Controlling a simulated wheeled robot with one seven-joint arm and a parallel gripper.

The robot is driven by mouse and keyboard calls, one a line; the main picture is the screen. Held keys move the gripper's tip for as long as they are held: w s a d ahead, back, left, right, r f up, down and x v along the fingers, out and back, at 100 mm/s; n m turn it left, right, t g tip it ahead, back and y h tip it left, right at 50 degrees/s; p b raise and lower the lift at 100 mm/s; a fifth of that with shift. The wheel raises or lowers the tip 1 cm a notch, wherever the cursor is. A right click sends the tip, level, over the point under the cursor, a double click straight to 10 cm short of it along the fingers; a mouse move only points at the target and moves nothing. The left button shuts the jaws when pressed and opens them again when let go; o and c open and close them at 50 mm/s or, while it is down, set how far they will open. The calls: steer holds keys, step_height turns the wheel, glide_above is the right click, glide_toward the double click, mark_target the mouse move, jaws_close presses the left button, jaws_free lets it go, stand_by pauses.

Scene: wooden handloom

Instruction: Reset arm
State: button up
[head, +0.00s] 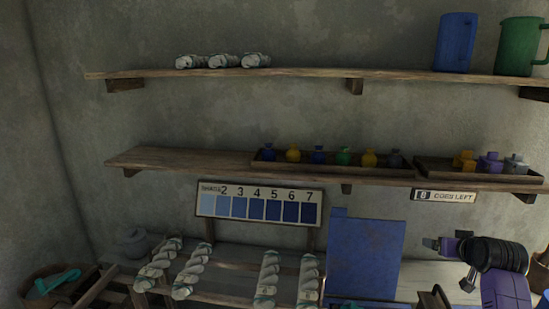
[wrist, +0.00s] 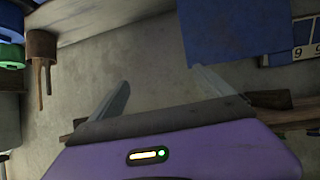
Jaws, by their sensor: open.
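My gripper (wrist: 155,88) is open in the wrist view, its two grey fingers spread wide with nothing between them. Beyond the fingers is grey wall or floor and part of a blue panel (wrist: 230,30). In the head view my purple and black arm end is at the lower right, with the gripper (head: 432,243) pointing left in front of the whitish surface, right of the blue panel (head: 364,257). It touches nothing that I can make out.
Yarn skeins (head: 194,268) hang on a wooden rack at lower left. A shade chart (head: 259,206) hangs above. The middle shelf (head: 180,162) carries trays of small bottles; the top shelf (head: 300,76) carries skeins, a blue jug (head: 455,42) and a green jug (head: 519,47).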

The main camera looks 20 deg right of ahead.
steer(key=s+a+f+n+t+b, duration=0.1)
steer(key=s+a+f+t, duration=0.25)
steer(key=a, duration=1.15)
steer(key=s+a+f+t+b, duration=0.25)
steer(key=s+a, duration=0.25)
steer(key=a, duration=0.9)
steer(key=s+a+f+n+y+b, duration=0.1)
steer(key=s+a+f+n+y, duration=0.1)
steer(key=s+a, duration=0.8)
steer(key=s+a+f+n+y+b, duration=0.2)
steer(key=s+a+n+y, duration=0.2)
steer(key=s+a, duration=0.7)
steer(key=s+y, duration=0.1)
steer(key=s, duration=0.5)
steer(key=shift+a+f+b, duration=0.15)
steer(key=shift+b, duration=0.15)
